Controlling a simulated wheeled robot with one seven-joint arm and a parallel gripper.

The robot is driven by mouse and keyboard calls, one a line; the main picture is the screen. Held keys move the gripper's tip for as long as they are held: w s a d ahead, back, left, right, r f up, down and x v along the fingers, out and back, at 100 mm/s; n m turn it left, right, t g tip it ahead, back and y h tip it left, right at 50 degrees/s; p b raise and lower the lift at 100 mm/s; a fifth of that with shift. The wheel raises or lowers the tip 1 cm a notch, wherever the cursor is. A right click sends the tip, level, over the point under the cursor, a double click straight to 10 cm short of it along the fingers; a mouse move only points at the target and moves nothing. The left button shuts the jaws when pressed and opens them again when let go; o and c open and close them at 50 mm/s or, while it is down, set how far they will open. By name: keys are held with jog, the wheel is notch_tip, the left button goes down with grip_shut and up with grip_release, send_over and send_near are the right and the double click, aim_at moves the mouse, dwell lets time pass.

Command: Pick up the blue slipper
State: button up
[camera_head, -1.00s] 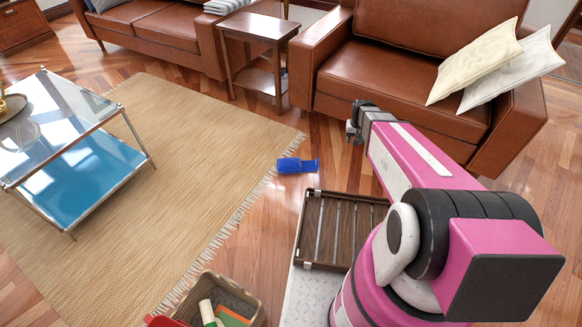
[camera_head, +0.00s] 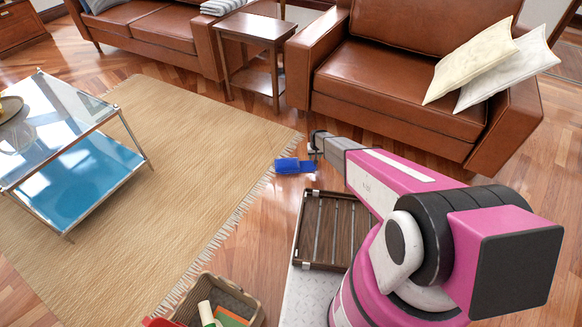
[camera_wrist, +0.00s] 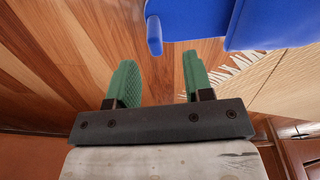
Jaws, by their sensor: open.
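The blue slipper (camera_head: 293,165) lies on the wooden floor at the fringed edge of the rug. In the wrist view the slipper (camera_wrist: 275,22) fills the top middle and right, cut off by the frame edge. My gripper (camera_head: 315,145) is just right of the slipper and slightly farther back in the head view. In the wrist view my gripper (camera_wrist: 157,72) shows two green fingers, spread apart with only floor between them. The slipper is just beyond the fingertips and not between them. Whether a finger touches it, I cannot tell.
The woven rug (camera_head: 170,150) lies left of the slipper. A brown leather armchair (camera_head: 400,75) and a wooden side table (camera_head: 255,30) stand behind. A glass coffee table (camera_head: 65,140) is at left. A basket (camera_head: 255,312) stands in front. Bare floor surrounds the slipper's right side.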

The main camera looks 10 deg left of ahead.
jog(key=f, duration=0.2)
jog(key=w+f, duration=0.1)
jog(key=f, duration=0.4)
jog(key=shift+w+d+f, duration=0.15)
jog(key=shift+w, duration=0.15)
grip_shut()
